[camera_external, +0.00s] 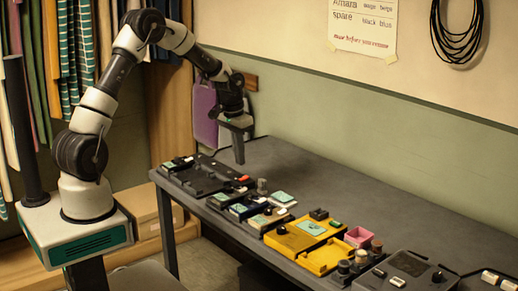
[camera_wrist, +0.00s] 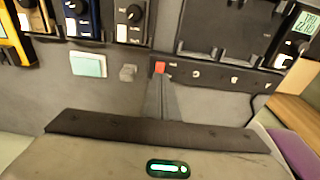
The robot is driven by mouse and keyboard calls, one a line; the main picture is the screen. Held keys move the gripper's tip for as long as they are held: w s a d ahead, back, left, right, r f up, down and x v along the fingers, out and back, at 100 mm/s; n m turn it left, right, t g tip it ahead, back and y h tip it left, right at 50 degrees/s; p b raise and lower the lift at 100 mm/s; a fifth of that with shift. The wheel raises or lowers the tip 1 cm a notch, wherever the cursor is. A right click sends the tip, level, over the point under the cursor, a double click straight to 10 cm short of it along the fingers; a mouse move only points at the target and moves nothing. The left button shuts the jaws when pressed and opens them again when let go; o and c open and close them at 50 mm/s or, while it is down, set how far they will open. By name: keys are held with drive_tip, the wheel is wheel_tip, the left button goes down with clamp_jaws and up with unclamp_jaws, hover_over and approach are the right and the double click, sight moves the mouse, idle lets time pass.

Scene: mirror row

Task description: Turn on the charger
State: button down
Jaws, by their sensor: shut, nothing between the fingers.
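A black tray-like unit with empty bays, which looks like the charger (camera_external: 205,174), lies at the far end of the table. It fills the upper right of the wrist view (camera_wrist: 225,62). A red switch (camera_wrist: 160,67) sits at its front corner and also shows in the external view (camera_external: 243,179). A lit display (camera_wrist: 305,22) shows at the unit's right end. My gripper (camera_external: 239,162) is shut and empty, pointing down above the switch corner. In the wrist view its tip (camera_wrist: 157,82) is just below the red switch; I cannot tell whether they touch.
Small knobbed devices (camera_external: 243,208) stand in a row beside the charger. The table's back strip (camera_external: 400,215) is clear. A wall stands behind.

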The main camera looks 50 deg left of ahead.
sight(246, 177)
wheel_tip(246, 177, up, 9)
drive_tip(key=s, duration=0.1)
drive_tip(key=shift+f+p, duration=0.15)
drive_tip(key=shift+p, duration=0.25)
drive_tip(key=shift+f, duration=0.1)
drive_tip(key=w+f+b, duration=0.1)
drive_tip(key=f, duration=0.3)
drive_tip(key=w+f+b, duration=0.1)
drive_tip(key=f+b, duration=0.1)
drive_tip(key=f, duration=0.3)
drive_tip(key=w+f+b, duration=0.1)
drive_tip(key=f, duration=0.3)
drive_tip(key=shift+w+f, duration=0.1)
drive_tip(key=shift+f, duration=0.1)
drive_tip(key=shift+w+f, duration=0.1)
drive_tip(key=shift+f, duration=0.25)
idle(0.3)
